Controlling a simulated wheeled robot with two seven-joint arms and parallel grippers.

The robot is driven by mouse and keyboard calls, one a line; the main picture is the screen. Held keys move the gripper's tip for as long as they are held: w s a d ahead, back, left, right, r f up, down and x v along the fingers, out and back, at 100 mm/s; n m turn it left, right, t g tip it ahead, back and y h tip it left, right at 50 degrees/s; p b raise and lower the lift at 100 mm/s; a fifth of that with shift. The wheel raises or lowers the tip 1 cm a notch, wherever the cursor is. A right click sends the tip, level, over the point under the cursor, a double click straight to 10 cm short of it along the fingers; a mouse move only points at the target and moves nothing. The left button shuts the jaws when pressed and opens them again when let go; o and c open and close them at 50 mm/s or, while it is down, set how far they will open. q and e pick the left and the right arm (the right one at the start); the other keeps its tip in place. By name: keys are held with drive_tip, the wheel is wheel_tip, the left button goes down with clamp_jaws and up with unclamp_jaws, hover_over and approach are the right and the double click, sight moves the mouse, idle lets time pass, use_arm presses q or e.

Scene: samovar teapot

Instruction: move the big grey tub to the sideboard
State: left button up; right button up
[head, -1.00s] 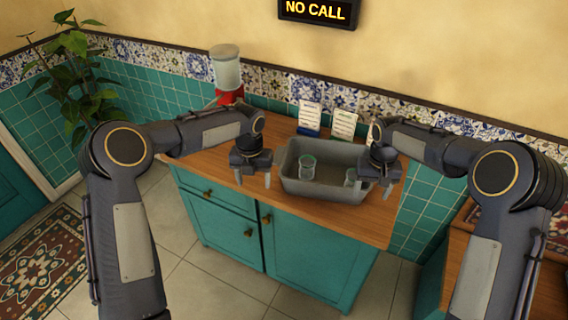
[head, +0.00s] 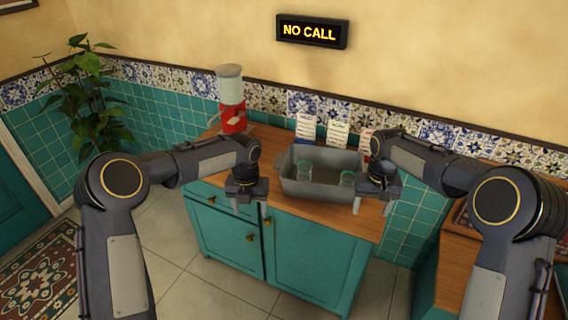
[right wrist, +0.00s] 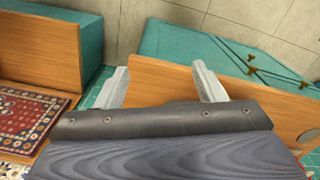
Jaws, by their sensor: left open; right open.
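The big grey tub (head: 308,192) sits on the wooden top of the teal cabinet (head: 310,250), near its right end. My left gripper (head: 249,211) is open and empty, in front and to the left of the tub. My right gripper (head: 373,207) is open at the tub's right end and overlaps it in the head view; whether it touches cannot be told. In the right wrist view my right gripper's fingers (right wrist: 163,86) are apart with nothing between them.
A red dispenser with a clear container (head: 231,100) stands at the cabinet top's back left. Several cards (head: 322,131) stand behind the tub. Another wooden surface with a patterned cloth (right wrist: 30,118) is at the right. A plant (head: 85,100) is at the left. Tiled floor (head: 185,265) is open in front.

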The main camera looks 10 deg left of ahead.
wheel_tip(320, 180, up, 8)
drive_tip(key=shift+w+r, duration=0.2)
idle(0.3)
